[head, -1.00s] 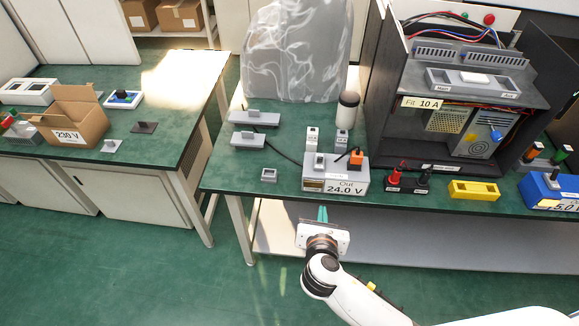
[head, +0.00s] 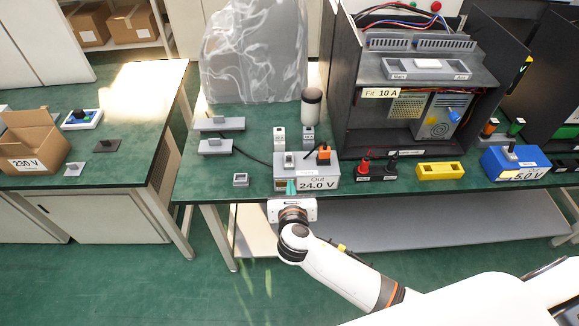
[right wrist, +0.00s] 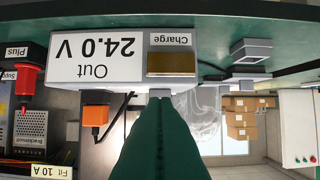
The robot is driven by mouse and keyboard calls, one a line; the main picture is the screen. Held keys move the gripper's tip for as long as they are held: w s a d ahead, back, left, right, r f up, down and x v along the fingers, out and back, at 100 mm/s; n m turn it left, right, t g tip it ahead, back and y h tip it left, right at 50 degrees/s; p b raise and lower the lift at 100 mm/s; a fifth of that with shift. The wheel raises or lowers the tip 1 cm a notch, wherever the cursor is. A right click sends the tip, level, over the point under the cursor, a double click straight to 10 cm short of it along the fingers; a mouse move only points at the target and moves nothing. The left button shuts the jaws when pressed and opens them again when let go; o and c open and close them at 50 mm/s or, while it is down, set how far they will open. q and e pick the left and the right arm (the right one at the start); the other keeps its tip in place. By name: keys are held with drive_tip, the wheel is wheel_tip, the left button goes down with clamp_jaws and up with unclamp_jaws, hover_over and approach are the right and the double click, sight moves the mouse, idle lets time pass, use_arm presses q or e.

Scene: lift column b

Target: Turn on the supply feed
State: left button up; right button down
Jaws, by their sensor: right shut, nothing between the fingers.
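The grey supply box (head: 265,184) labelled "Out 24.0 V" stands at the front edge of the green table in the head view. In the right wrist view the box (right wrist: 95,57) appears upside down, with a dark "Charge" window (right wrist: 172,64). My right gripper (head: 291,186) is shut and empty, its green fingers pointing at the box's front near that window. The fingers (right wrist: 160,97) hide part of the wrist view; contact cannot be told. My left gripper is out of view.
Red and black terminals (head: 376,170), a yellow block (head: 440,171) and a blue 5.0 V box (head: 500,160) stand to the right. A dark cabinet (head: 345,110) rises behind. A small grey block (head: 240,180) lies left, with clear tabletop around it.

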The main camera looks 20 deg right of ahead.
sight(289, 160)
drive_tip(key=shift+w+d+r+p, duration=0.1)
drive_tip(key=shift+w+d+p, duration=0.15)
drive_tip(key=shift+w, duration=0.75)
drive_tip(key=shift+w+d+r+p, duration=0.15)
drive_tip(key=shift+w+d, duration=0.15)
drive_tip(key=shift+w, duration=0.75)
drive_tip(key=shift+w+d+r+p, duration=0.15)
drive_tip(key=shift+w+d, duration=0.15)
drive_tip(key=shift+w, duration=0.7)
